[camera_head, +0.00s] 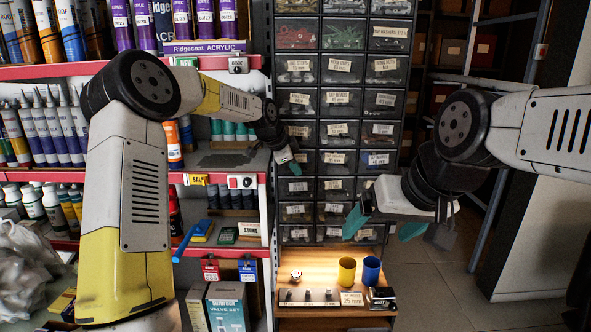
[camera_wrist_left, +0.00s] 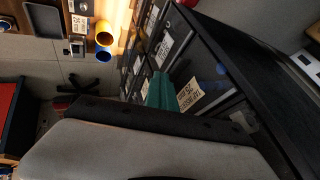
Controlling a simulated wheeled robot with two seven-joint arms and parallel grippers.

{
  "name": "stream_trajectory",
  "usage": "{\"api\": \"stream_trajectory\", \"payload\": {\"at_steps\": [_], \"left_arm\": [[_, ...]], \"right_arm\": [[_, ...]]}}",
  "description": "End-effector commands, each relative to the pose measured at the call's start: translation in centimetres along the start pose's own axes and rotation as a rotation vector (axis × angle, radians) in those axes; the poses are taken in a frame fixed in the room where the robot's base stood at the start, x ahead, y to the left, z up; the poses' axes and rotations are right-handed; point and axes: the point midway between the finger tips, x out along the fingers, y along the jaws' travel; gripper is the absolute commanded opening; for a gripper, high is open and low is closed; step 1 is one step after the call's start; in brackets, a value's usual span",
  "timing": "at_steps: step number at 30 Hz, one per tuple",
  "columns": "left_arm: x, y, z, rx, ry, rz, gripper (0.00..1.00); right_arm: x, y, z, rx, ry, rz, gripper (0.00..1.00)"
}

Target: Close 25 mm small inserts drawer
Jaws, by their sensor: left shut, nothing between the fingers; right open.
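A cabinet of small dark drawers (camera_head: 340,112) with pale labels stands in the middle of the head view. My left gripper (camera_head: 290,164) is shut and empty at the cabinet's left column, partly covering a drawer there. In the left wrist view its teal fingertips (camera_wrist_left: 160,91) are close to a drawer label (camera_wrist_left: 188,97) that seems to read 25 mm. I cannot tell whether the fingers touch that drawer or how far it stands out. My right gripper (camera_head: 384,228) is open and empty, its teal fingers apart, in front of the cabinet's lower right side.
A lit wooden shelf (camera_head: 325,322) below the cabinet holds a yellow cup (camera_head: 346,271), a blue cup (camera_head: 371,270) and small parts. Shelves of bottles and tubes (camera_head: 60,125) stand at left. The floor (camera_head: 437,268) at right is clear.

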Motion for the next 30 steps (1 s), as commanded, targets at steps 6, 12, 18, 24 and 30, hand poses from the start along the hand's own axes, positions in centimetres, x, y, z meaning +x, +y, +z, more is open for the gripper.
{"api": "stream_trajectory", "payload": {"at_steps": [6, 12, 18, 24, 30], "left_arm": [[0.0, -0.6, 0.1, -0.001, 0.003, -0.017, 0.00], [-0.2, 0.5, -0.1, 0.001, 0.002, -0.011, 0.00], [-1.8, 3.3, -0.2, 0.002, 0.000, -0.003, 0.00], [-5.0, 3.2, 0.0, 0.000, -0.002, -0.004, 0.00], [-8.8, 3.5, 0.1, 0.000, 0.000, -0.005, 0.00]], "right_arm": [[0.0, 0.0, 0.0, 0.000, 0.000, 0.000, 0.87], [-0.1, -0.4, 0.5, 0.002, -0.004, 0.000, 0.87], [-1.1, -1.8, 2.4, 0.000, -0.002, -0.001, 0.87], [-1.0, -1.8, 2.4, 0.001, -0.005, -0.001, 0.87], [-1.2, -1.9, 2.5, 0.000, -0.002, -0.001, 0.87]]}}
